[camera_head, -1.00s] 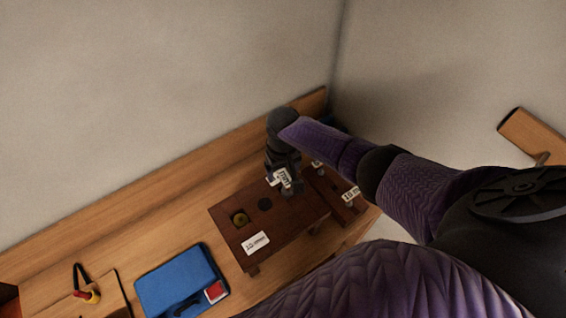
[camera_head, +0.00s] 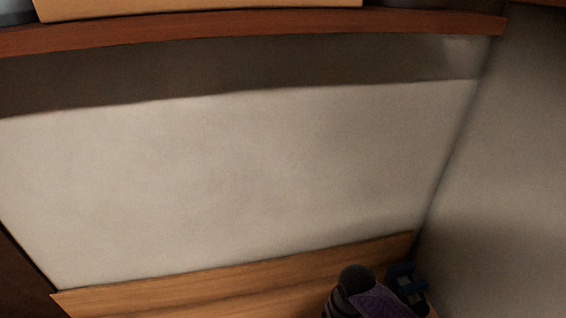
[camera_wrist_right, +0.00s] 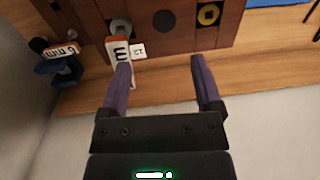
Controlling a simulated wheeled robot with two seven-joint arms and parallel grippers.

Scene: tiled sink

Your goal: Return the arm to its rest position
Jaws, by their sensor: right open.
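My right arm (camera_head: 375,302) shows only as a dark and purple part at the bottom of the head view; its gripper is below the frame there. In the right wrist view my right gripper (camera_wrist_right: 160,62) is open, with two purple fingers apart and nothing held between them. The left finger's tip overlaps a white label (camera_wrist_right: 121,51) in the picture; I cannot tell whether they touch. The dark wooden block (camera_wrist_right: 187,38) is just beyond the fingertips. My left gripper is out of view.
The block has a dark hole and a brass-coloured ring (camera_wrist_right: 208,14). A blue item (camera_wrist_right: 58,68) stands near another white label at the left. A shelf (camera_head: 250,30) crosses the top of the head view. A wooden ledge (camera_head: 230,287) runs along the wall.

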